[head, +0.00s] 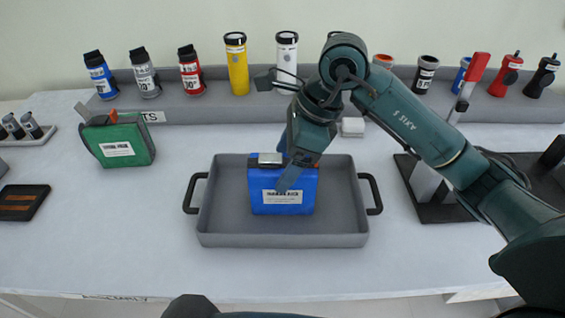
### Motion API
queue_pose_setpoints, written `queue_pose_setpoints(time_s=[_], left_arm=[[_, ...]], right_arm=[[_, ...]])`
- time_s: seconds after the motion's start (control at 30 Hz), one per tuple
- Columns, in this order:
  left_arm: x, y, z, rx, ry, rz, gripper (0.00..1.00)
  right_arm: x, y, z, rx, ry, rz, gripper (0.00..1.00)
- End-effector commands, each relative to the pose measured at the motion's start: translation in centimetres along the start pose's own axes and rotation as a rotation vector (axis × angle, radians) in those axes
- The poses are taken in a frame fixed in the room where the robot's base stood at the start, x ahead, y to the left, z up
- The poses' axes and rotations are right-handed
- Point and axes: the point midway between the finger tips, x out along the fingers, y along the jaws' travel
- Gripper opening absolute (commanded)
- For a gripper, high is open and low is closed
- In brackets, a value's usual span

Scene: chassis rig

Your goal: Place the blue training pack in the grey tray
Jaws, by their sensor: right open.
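The blue training pack (271,197) stands upright inside the grey tray (215,224), near its middle, with its white label facing me. The tray has a black handle on each side. My right gripper (285,182) is open and right at the top of the pack. It partly hides the pack's upper right part, and I cannot tell whether it touches the pack. My left gripper is not in view.
A green pack (120,145) stands left of the tray. A grey rack (190,108) with several cylinders runs along the back. A dark fixture with a red-handled lever (474,76) stands at the right.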

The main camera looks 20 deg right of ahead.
Motion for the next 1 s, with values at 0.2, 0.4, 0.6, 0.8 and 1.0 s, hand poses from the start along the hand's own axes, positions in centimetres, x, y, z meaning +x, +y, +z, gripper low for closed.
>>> queue_pose_setpoints(time_s=[0.2, 0.4, 0.6, 0.8, 1.0], left_arm=[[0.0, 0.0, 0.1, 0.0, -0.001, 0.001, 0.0], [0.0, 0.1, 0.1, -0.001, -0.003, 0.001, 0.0], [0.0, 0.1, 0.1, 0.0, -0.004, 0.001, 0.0], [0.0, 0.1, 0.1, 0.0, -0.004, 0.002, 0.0], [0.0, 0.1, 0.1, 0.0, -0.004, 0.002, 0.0]], right_arm=[[-5.0, -0.1, 0.0, -0.002, -0.001, -0.007, 0.76], [-8.6, -0.1, 0.0, 0.0, -0.002, -0.004, 0.76], [-10.2, 0.0, 0.0, 0.0, -0.001, -0.002, 0.76], [-10.3, 0.0, 0.0, 0.0, -0.001, -0.001, 0.76], [-10.3, 0.0, 0.0, 0.0, -0.001, -0.001, 0.76]])
